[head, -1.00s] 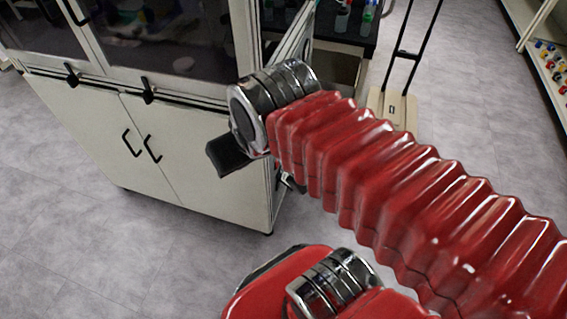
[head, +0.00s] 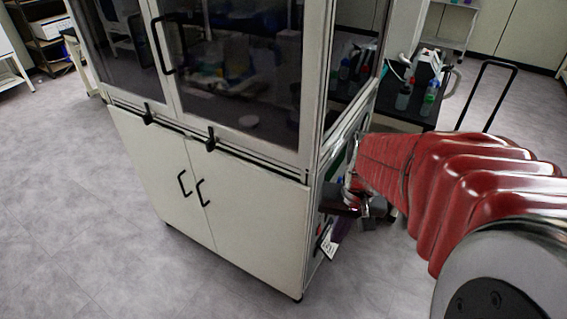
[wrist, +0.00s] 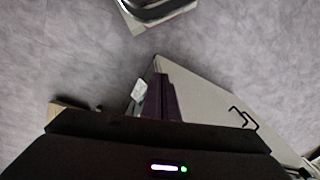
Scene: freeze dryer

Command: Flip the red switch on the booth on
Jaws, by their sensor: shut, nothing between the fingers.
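The booth (head: 255,215) is a white cabinet with dark glass doors above and closed white doors below. It stands in the middle of the head view, with its right side partly in sight. In the wrist view its pale wall (wrist: 205,105) is at lower right. My gripper (head: 366,212) is shut and empty, small and dark beside the booth's right side; I cannot tell whether it touches it. I cannot make out the red switch; my arm covers part of that side. A dark purple piece (wrist: 167,98) and a white tag (wrist: 139,90) show on the booth in the wrist view.
A dark cart (head: 400,115) with bottles and a black handle stands behind the booth at right. Grey floor (head: 80,220) is open at left and in front. Shelving (head: 40,35) stands at the far left.

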